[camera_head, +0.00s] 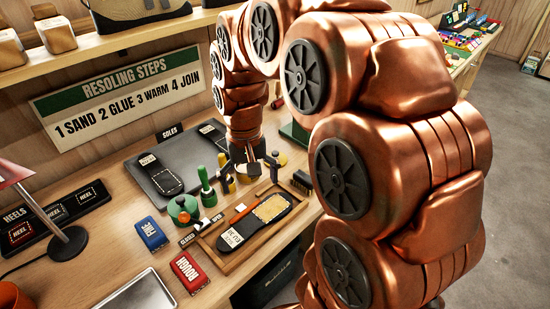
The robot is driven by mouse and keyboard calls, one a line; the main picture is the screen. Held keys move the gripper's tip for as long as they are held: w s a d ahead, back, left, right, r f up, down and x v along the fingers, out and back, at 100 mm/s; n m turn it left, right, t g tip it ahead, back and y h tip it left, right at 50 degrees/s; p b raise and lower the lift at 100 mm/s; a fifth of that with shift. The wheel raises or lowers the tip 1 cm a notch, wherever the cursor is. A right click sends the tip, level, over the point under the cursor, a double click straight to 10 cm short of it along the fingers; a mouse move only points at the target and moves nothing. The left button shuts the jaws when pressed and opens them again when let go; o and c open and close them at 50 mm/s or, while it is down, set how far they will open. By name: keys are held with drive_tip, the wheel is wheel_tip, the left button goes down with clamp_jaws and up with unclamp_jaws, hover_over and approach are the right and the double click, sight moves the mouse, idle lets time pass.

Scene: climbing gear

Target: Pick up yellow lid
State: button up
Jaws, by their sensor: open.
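My gripper (256,172) points down over the workbench, behind the wooden tray, with its dark fingers spread apart and nothing seen between them. A small round yellow piece (283,159), which looks like the yellow lid, shows just right of the fingers. It is partly hidden by the gripper, and I cannot tell whether it touches a finger. Another yellow item (227,186), upright like a handle, stands just left of the gripper, next to a green-handled tool (207,187).
A wooden tray (232,258) holds a dark sole with a tan patch. A round green tin (183,209), blue block (151,234), red block (188,271) and black brush (302,181) surround it. A grey mat with soles lies behind left. A red lamp stands left.

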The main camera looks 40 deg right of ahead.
drive_tip(key=w+d+m, duration=0.2)
drive_tip(key=w+d, duration=0.5)
drive_tip(key=w, duration=0.1)
drive_tip(key=m+t, duration=0.1)
drive_tip(key=m, duration=0.2)
hover_over(276, 152)
drive_tip(key=f, duration=0.3)
drive_tip(key=shift+s+a+f, duration=0.2)
drive_tip(key=shift+a+f, duration=0.15)
drive_tip(key=shift+d+f+p, duration=0.2)
drive_tip(key=shift+f+p, duration=0.2)
drive_tip(key=shift+f, duration=0.85)
drive_tip(key=shift+w+d+f+p, duration=0.15)
drive_tip(key=shift+f+p, duration=0.6)
drive_tip(key=shift+f, duration=0.65)
drive_tip(key=shift+w+f+p, duration=0.15)
drive_tip(key=shift+f+p, duration=0.55)
drive_tip(key=shift+f, duration=0.65)
drive_tip(key=shift+c, duration=0.4)
drive_tip(key=shift+s, duration=0.1)
drive_tip(key=c, duration=1.2)
drive_tip(key=shift+f, duration=0.1)
